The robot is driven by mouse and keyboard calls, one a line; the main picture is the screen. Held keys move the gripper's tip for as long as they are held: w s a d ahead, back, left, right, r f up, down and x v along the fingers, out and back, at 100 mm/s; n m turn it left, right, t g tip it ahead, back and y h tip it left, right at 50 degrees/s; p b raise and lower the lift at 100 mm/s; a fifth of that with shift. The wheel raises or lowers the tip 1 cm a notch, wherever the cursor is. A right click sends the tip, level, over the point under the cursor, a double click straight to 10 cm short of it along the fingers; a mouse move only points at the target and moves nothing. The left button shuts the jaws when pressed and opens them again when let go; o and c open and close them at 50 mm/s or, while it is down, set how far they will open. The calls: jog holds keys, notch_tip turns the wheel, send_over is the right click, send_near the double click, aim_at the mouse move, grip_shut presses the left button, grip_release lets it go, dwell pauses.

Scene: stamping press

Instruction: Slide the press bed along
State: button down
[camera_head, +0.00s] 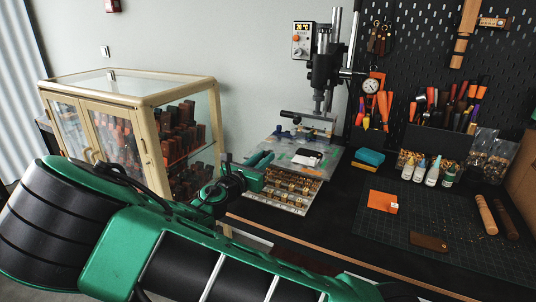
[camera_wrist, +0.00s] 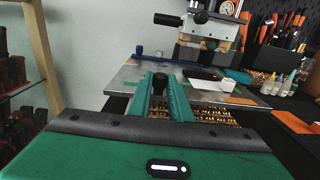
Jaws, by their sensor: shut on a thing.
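The press bed (camera_head: 276,149) is a grey metal plate on the dark bench, under the stamping press (camera_head: 326,68). A small dark-and-white item (camera_head: 307,158) lies on the bed. In the wrist view the bed (camera_wrist: 126,78) reaches out ahead of and to both sides of my gripper (camera_wrist: 164,92). A black knob (camera_wrist: 160,82) stands between my two green fingers at the bed's near edge, and they are shut on it. In the head view my gripper (camera_head: 256,170) is at the bed's near left edge; the knob is hidden there.
Brass type sits in a rack (camera_head: 290,190) just below the bed's near edge. A glass cabinet (camera_head: 130,120) stands close on the left. Small bottles (camera_head: 432,172) and tool holders line the back.

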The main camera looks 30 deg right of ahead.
jog(key=shift+x, duration=2.45)
jog(key=shift+w, duration=0.1)
jog(key=c, duration=1.5)
grip_release()
jog(key=shift+c, duration=0.2)
jog(key=shift+a, duration=0.1)
jog(key=v, duration=1)
jog(key=shift+a, duration=0.2)
